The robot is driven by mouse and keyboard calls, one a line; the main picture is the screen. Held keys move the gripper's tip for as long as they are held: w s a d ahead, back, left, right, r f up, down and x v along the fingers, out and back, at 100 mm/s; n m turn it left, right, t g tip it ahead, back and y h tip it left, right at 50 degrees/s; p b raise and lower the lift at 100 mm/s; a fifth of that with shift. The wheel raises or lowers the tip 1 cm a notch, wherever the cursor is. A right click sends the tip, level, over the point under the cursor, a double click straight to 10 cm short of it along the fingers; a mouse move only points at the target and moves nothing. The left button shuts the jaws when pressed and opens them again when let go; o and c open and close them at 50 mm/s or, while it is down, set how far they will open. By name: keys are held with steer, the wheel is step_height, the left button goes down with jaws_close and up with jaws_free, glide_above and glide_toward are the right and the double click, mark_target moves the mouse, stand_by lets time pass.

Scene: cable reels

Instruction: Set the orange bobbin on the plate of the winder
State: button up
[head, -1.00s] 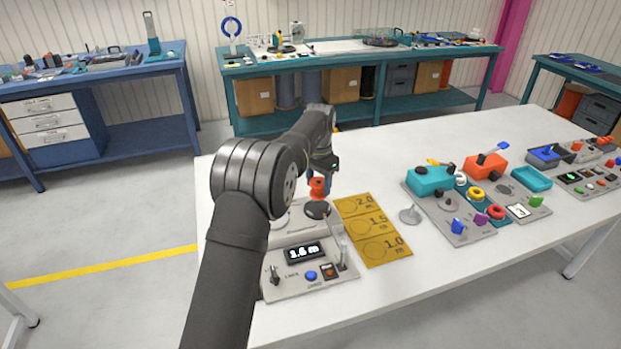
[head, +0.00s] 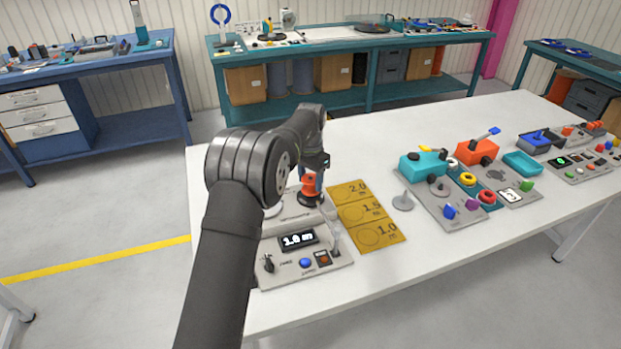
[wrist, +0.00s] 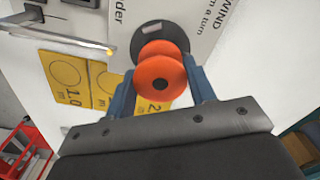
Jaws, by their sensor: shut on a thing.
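The orange bobbin (head: 309,181) is between the blue fingers of my gripper (head: 314,184), which is shut on it. In the wrist view the bobbin (wrist: 160,83) sits between the two fingertips (wrist: 162,88), one flange towards the camera. The winder (head: 330,262) is a grey panel below my arm. Its dark round plate (head: 311,201) is directly under the bobbin in the head view. In the wrist view the plate (wrist: 163,30) shows just beyond the bobbin, partly covered by it. The bobbin looks upright and at or very close to the plate; contact is unclear.

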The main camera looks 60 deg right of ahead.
steer(key=shift+f, duration=1.05)
steer(key=o, duration=1)
steer(key=shift+o, duration=0.2)
steer(key=shift+r, duration=0.1)
